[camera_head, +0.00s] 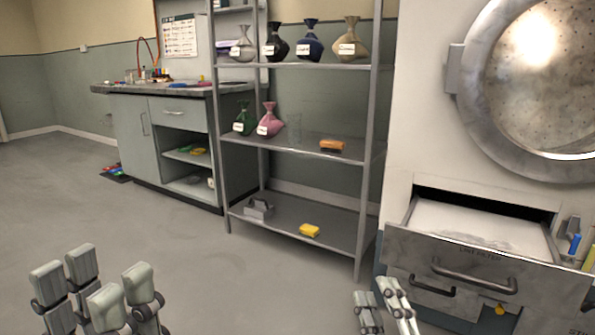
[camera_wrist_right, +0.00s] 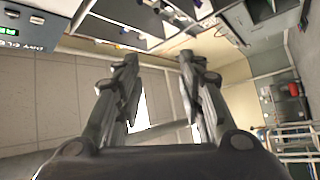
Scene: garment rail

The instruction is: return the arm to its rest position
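My left gripper (camera_head: 94,285) is at the lower left of the head view, over the floor. Its fingers are spread apart with nothing between them. My right gripper (camera_head: 384,305) is at the bottom of the head view, just left of the open drawer front and apart from it as far as I can see. In the right wrist view the right gripper (camera_wrist_right: 158,58) has its two fingers apart and holds nothing. Most of both arms is out of view.
A drawer marked lint filter (camera_head: 478,262) stands pulled out below the round machine door (camera_head: 535,75). A metal shelf rack (camera_head: 300,63) holds several bags, a yellow sponge (camera_head: 310,230) and an orange block (camera_head: 332,145). A cabinet (camera_head: 130,140) stands behind.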

